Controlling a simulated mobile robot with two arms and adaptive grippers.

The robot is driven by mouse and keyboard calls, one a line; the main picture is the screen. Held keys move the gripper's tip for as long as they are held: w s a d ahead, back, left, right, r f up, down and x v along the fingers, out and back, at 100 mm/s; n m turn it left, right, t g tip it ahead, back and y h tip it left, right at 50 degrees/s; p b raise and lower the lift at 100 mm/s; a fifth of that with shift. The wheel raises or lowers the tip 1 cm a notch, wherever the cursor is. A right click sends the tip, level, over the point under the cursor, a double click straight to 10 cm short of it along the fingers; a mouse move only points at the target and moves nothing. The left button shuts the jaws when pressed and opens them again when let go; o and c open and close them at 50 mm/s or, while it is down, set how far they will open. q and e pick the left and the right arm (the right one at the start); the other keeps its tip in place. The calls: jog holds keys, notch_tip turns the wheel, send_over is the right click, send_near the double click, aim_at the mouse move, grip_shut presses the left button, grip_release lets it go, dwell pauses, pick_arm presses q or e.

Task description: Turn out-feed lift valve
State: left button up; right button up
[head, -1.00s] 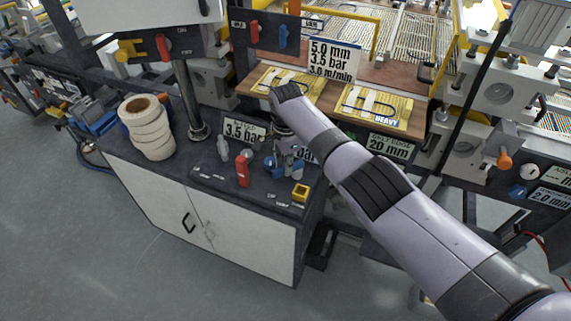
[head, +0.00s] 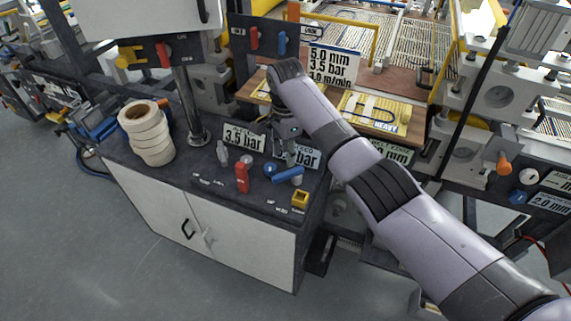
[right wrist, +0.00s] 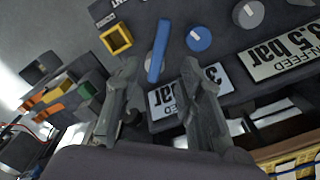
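A blue lever valve (head: 288,175) is on the dark panel top of the cabinet, under the out-feed pressure sign (head: 308,157). My right gripper (head: 287,145) is just behind and above the blue lever. In the right wrist view, my right gripper (right wrist: 160,66) has its fingers apart, with the blue lever (right wrist: 157,52) showing beyond and between the tips; contact is not visible. My left gripper is out of view.
White tape rolls (head: 146,135) are stacked at the left.

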jog(key=shift+r, duration=2.35)
jog(key=shift+f, duration=0.1)
